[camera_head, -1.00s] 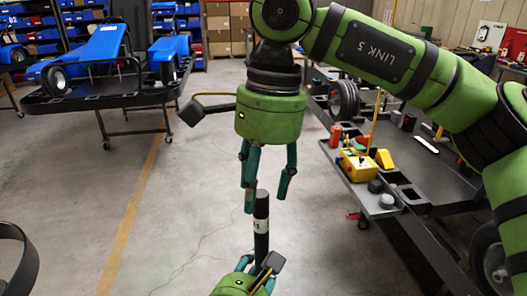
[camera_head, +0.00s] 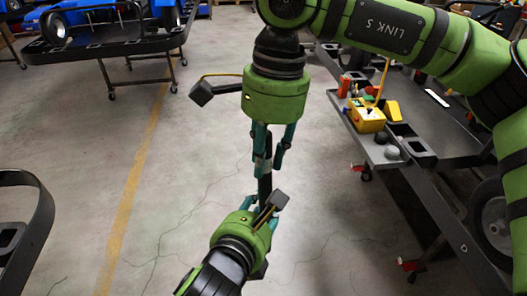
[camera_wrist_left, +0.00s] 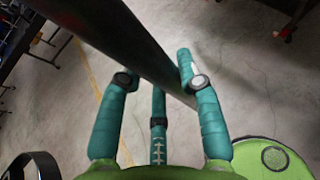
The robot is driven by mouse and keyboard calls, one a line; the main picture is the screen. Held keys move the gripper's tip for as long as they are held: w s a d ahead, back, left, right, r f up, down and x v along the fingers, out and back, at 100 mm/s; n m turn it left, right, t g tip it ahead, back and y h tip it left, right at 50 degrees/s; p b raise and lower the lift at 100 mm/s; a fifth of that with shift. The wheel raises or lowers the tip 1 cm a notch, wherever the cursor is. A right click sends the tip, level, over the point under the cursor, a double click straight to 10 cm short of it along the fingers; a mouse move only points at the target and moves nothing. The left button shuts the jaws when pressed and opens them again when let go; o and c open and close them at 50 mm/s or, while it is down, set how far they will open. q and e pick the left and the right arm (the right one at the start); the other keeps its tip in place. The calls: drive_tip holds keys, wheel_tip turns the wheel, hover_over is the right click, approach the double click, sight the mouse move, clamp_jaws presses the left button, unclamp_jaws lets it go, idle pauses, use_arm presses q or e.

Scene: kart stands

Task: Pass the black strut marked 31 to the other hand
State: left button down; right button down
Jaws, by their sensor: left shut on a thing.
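The black strut (camera_head: 265,186) stands roughly upright between my two grippers in the head view. My left gripper (camera_head: 262,203) is shut on its lower part from below. In the left wrist view, the strut (camera_wrist_left: 130,42) runs slanting between the teal fingers of my left gripper (camera_wrist_left: 158,85). My right gripper (camera_head: 270,163) points down from above, its teal fingers on either side of the strut's upper end. Whether those fingers press on the strut is too small to tell. The strut's mark is hidden.
A grey cart (camera_head: 437,160) stands at the right with a yellow box (camera_head: 367,119) and small items on its side tray. A black kart frame (camera_head: 105,47) on a stand is at the back left. A dark curved rim (camera_head: 40,215) is at the left edge. Open floor lies between.

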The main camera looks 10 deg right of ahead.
use_arm(q)
drive_tip(key=c, duration=0.8)
unclamp_jaws()
drive_tip(key=shift+s+d+h, duration=0.15)
drive_tip(key=shift+d+h, duration=0.15)
drive_tip(key=shift+r, duration=0.1)
use_arm(e)
drive_tip(key=shift+s+a, duration=0.15)
drive_tip(key=shift+a, duration=0.2)
use_arm(q)
drive_tip(key=shift+a, duration=0.1)
use_arm(e)
drive_tip(key=shift+d, duration=0.1)
